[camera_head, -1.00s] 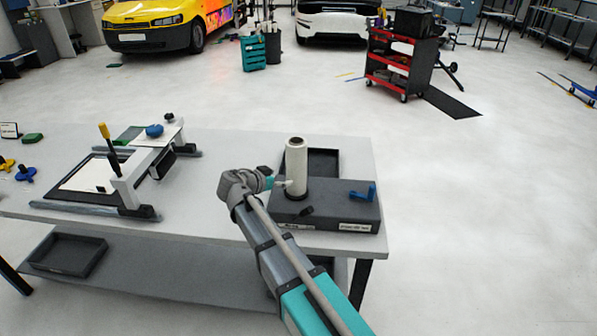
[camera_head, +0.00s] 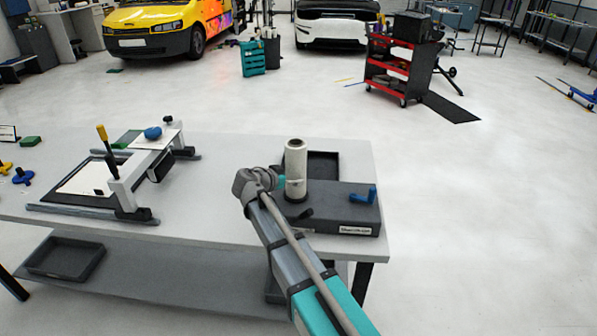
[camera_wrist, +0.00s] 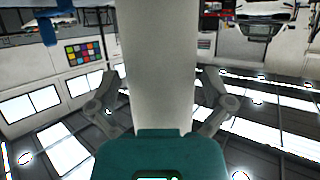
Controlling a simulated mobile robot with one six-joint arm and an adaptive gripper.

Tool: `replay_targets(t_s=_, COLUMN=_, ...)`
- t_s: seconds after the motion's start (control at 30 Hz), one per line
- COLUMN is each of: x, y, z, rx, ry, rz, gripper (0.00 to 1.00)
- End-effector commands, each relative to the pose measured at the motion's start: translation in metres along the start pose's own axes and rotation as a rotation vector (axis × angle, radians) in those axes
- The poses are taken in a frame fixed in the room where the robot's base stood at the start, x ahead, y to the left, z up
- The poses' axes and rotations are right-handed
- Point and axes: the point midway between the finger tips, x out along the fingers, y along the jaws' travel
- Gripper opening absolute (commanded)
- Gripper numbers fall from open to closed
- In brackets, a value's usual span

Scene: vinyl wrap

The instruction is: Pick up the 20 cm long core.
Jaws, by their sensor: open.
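A white cylindrical core (camera_head: 296,160) stands upright on a dark grey box (camera_head: 345,205) at the table's right end. In the wrist view the core (camera_wrist: 158,60) fills the middle of the picture from the top edge down to the teal gripper body. My gripper (camera_wrist: 162,88) is open, with one grey finger on each side of the core and visible gaps between. In the head view my gripper (camera_head: 280,183) is at the core's left side, low down, and partly hidden by my wrist. I see no clear contact between the fingers and the core.
A dark tray (camera_head: 325,160) lies behind the core. A cutting frame (camera_head: 120,180) with a yellow handle occupies the left of the table (camera_head: 215,200). The table between frame and arm is clear.

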Motion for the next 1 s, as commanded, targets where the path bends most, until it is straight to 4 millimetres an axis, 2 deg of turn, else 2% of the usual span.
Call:
replay_targets(t_s=0.1, x=0.016, y=0.0, z=0.001, rx=0.001, ry=0.0, rz=0.002, gripper=1.0)
replay_targets(t_s=0.23, x=0.025, y=-0.001, z=0.001, rx=0.0, ry=0.0, rz=0.0, gripper=1.0)
replay_targets(t_s=0.83, x=0.026, y=-0.001, z=0.0, rx=-0.001, ry=0.0, rz=-0.001, gripper=1.0)
replay_targets(t_s=0.87, x=0.026, y=-0.001, z=0.0, rx=-0.001, ry=0.0, rz=-0.001, gripper=0.98)
replay_targets(t_s=1.0, x=0.026, y=-0.001, z=0.0, rx=-0.001, ry=0.0, rz=-0.001, gripper=0.72)
